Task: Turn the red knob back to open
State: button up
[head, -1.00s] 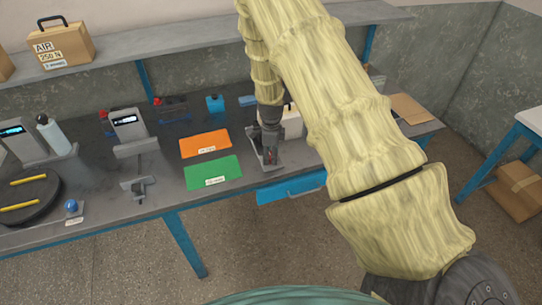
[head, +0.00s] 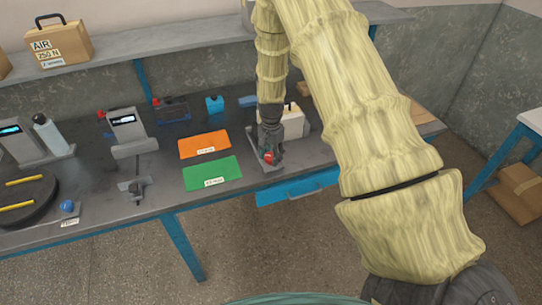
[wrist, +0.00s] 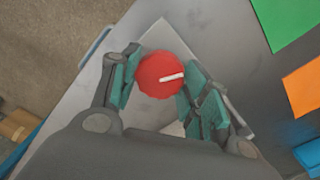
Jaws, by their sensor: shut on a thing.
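The red knob (wrist: 158,74) is round with a white pointer line, and sits on a grey plate (wrist: 160,35) at the front edge of the bench.
An orange mat (head: 204,144) and a green mat (head: 212,173) lie left of the gripper. A cream box (head: 293,122) stands close behind it. A blue drawer (head: 298,187) hangs under the bench edge. A small clamp-like stand (head: 137,188) is further left.

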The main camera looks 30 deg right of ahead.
jog(key=n+b, duration=0.1)
jog(key=n, duration=0.6)
jog(key=shift+w+d, duration=0.1)
jog(key=n, duration=0.4)
jog(key=shift+r, duration=0.1)
jog(key=n, duration=0.3)
jog(key=shift+n, duration=0.3)
jog(key=n, duration=0.4)
jog(key=shift+n, duration=2.3)
jog(key=o, duration=1)
